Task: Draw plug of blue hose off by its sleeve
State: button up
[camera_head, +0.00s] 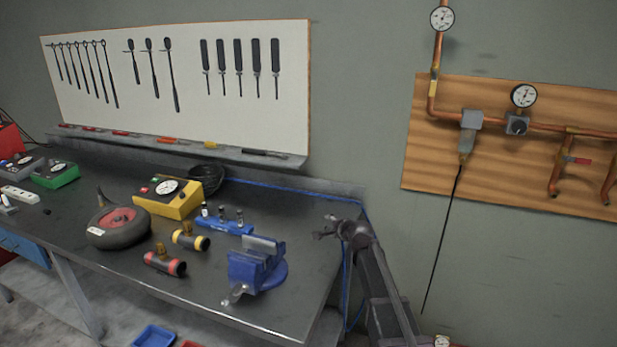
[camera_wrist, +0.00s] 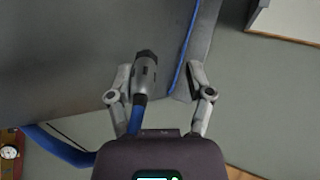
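In the wrist view a grey plug with a ribbed sleeve and dark tip (camera_wrist: 146,70) lies between the fingers of my gripper (camera_wrist: 160,80), close to the left finger. The blue hose (camera_wrist: 137,118) runs from the plug's lower end towards my palm. The fingers are spread, with a clear gap between the plug and the right finger. Whether the left finger touches the plug cannot be told. In the head view my gripper (camera_head: 328,229) is by the bench's right corner. The blue hose (camera_head: 290,188) runs along the bench's back edge there. The plug cannot be made out there.
The dark bench (camera_head: 215,265) holds a blue vise (camera_head: 258,264), a blue holder with fittings (camera_head: 222,221), a yellow gauge box (camera_head: 169,196) and pipe pieces. A wooden board with copper pipes (camera_head: 510,145) is on the wall at right. A thin black line (camera_head: 443,235) hangs from it.

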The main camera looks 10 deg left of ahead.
jog(key=v, duration=0.3)
jog(key=p+v, duration=0.1)
jog(key=shift+s+d+f, duration=0.2)
jog(key=shift+s, duration=0.25)
jog(key=w+a+r+t+y+p, duration=0.3)
jog(key=w+a+r+t+p, duration=0.1)
jog(key=w+a+r, duration=0.6)
jog(key=shift+w+a+r+n, duration=0.25)
jog(key=shift+w+r+n, duration=0.1)
jog(key=shift+r, duration=0.65)
jog(key=shift+y, duration=0.3)
jog(key=s+d+f+n+g+h, duration=0.1)
jog(key=s+d+f+n+g, duration=0.4)
jog(key=s, duration=0.5)
jog(key=s+d+f+n+g+h, duration=0.1)
jog(key=s+d+f+n+g, duration=0.45)
jog(key=s, duration=0.55)
jog(key=s+d+f+g+h, duration=0.2)
jog(key=s+d+f+h, duration=0.2)
jog(key=s+d, duration=0.5)
jog(key=s+d+f+g+h, duration=0.2)
jog(key=s+d+f+h, duration=0.2)
jog(key=s+d, duration=0.5)
jog(key=shift+s+d, duration=0.2)
jog(key=shift+s, duration=0.8)
